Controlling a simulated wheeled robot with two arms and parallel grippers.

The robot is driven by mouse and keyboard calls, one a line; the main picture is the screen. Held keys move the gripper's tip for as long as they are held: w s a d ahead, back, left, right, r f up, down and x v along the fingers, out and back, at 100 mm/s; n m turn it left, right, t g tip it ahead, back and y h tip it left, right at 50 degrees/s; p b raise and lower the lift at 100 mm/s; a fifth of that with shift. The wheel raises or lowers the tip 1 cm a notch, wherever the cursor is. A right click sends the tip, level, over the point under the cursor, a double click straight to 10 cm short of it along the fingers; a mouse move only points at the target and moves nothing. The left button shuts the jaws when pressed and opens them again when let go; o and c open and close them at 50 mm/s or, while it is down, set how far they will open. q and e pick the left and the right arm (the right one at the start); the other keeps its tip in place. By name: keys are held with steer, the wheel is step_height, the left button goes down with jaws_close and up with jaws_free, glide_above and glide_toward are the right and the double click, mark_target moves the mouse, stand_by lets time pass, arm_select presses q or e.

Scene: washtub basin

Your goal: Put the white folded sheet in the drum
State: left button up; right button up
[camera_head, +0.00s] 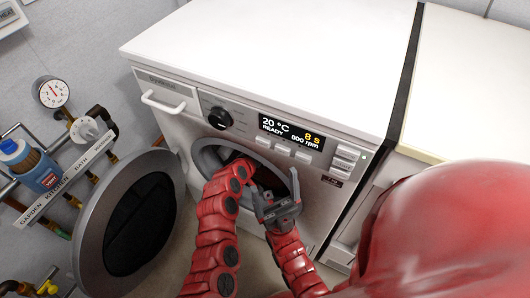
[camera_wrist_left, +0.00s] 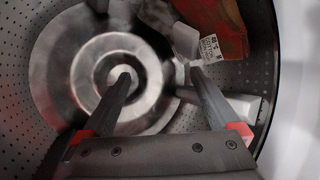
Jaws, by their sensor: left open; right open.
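The washing machine's drum opening (camera_head: 215,155) is in the middle of the head view, with its round door open to the left. My left arm reaches into the drum, and its gripper is hidden there in the head view. In the left wrist view my left gripper (camera_wrist_left: 160,76) is open inside the drum (camera_wrist_left: 265,60), fingers apart in front of the round metal back. A pale grey-white piece (camera_wrist_left: 180,38) and a whitish piece (camera_wrist_left: 240,105) lie near the right finger; I cannot tell whether either is the folded sheet. My right gripper (camera_head: 277,210) is open and empty outside the opening.
An orange-red item (camera_wrist_left: 215,22) with a white tag is in the drum at upper right. The open door (camera_head: 90,235) stands left of the opening. Pipes and a gauge (camera_head: 53,93) are on the left wall. The white machine top (camera_head: 290,55) is clear.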

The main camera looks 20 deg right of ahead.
arm_select(q)
steer(key=p+v, duration=0.2)
steer(key=v, duration=1.1)
steer(key=shift+a+p, duration=0.2)
steer(key=shift+p, duration=0.15)
